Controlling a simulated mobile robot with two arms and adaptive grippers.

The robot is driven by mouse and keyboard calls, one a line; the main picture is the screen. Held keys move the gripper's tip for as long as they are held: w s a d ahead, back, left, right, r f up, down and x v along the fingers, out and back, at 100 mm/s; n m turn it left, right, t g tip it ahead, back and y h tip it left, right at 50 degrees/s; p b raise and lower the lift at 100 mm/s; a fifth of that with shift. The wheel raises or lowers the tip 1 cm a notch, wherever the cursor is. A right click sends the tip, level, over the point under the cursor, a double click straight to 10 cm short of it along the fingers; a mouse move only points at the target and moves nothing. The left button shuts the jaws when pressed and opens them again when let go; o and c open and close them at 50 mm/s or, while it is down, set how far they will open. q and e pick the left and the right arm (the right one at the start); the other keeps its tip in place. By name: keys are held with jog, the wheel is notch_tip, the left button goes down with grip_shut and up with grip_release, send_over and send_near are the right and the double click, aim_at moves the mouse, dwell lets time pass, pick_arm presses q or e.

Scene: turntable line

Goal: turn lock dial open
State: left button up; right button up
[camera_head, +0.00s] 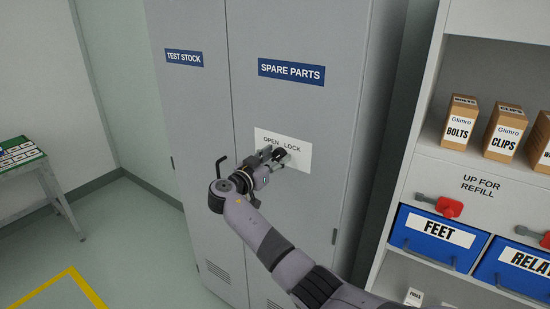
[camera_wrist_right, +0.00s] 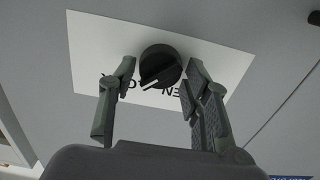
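A black round dial (camera_wrist_right: 160,65) sits on a white label plate (camera_wrist_right: 95,40) on the cabinet door. In the head view the plate (camera_head: 303,160) reads OPEN on the left and LOCK on the right. In the wrist view the lettering is upside down and partly hidden by my fingers. The dial's white pointer line points to the lower left there, toward the LOCK side. My right gripper (camera_wrist_right: 161,72) is open, one finger on each side of the dial with gaps showing. In the head view it (camera_head: 272,156) is at the plate. My left gripper is not in view.
The grey cabinet (camera_head: 205,130) has doors marked TEST STOCK and SPARE PARTS. A shelf (camera_head: 425,165) on the right holds boxes (camera_head: 459,122) and blue bins (camera_head: 435,238). A small table (camera_head: 22,165) stands at the left. Floor is clear between it and the cabinet.

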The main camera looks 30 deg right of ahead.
jog(key=c, duration=0.8)
jog(key=shift+o, duration=0.2)
